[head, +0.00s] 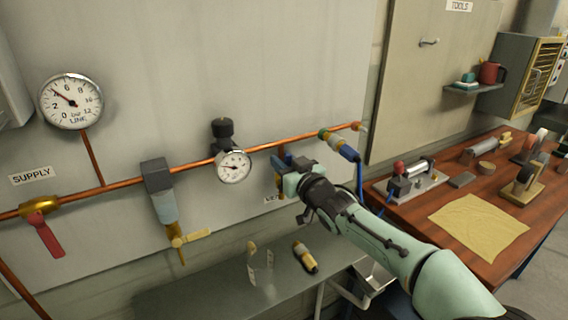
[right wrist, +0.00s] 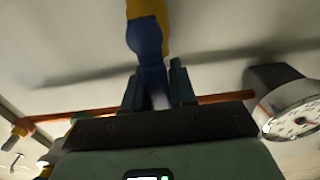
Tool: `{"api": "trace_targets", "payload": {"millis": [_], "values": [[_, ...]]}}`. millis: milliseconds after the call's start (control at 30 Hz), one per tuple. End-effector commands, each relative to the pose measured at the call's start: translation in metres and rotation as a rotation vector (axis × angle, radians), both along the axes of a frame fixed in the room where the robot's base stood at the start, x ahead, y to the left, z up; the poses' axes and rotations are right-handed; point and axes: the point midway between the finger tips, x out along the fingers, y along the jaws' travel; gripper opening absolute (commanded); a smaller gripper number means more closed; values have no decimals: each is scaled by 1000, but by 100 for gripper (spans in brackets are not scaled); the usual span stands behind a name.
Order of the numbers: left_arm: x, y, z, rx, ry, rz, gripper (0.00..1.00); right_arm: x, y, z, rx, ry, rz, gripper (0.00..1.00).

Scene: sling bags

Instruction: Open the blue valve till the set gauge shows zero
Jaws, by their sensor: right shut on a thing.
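My right gripper (head: 287,176) is at the copper pipe, right of the small gauge, and mostly covers the blue valve. Only a little of the blue valve's handle (head: 289,158) shows in the head view. In the right wrist view the blue handle (right wrist: 147,40) runs from a yellow body (right wrist: 150,8) down between the two dark fingers (right wrist: 157,88), which are shut on it. The small white gauge (head: 234,167), which I take for the set gauge, sits below a black knob; its needle leans left, its figures too small to read. My left gripper is not in view.
A red-handled supply valve (head: 46,232) and a filter bowl (head: 165,206) are left. A coupling (head: 339,146) with a blue hose is close right of my gripper. A grey shelf (head: 200,293) lies below.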

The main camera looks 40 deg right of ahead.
Motion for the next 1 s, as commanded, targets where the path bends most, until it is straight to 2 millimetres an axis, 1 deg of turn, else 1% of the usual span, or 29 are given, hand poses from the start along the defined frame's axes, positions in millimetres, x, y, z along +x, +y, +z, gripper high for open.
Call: {"api": "trace_targets", "payload": {"millis": [267, 300, 333, 367, 633, 767, 867, 1000], "values": [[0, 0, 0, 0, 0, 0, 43, 0, 1, 0, -9, 2, 2, 0], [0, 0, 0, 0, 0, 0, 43, 0, 1, 0, -9, 2, 2, 32], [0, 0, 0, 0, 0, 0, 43, 0, 1, 0, -9, 2, 2, 42], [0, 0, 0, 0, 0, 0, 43, 0, 1, 0, -9, 2, 2, 47], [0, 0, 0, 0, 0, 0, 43, 0, 0, 0, -5, 2, 1, 47], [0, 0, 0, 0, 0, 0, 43, -8, 1, 1, -5, 0, 1, 47], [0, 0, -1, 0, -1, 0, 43, -22, 3, 1, -5, -1, 0, 47], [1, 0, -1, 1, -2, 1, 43, -53, 6, 1, -6, -1, 0, 47]]}}
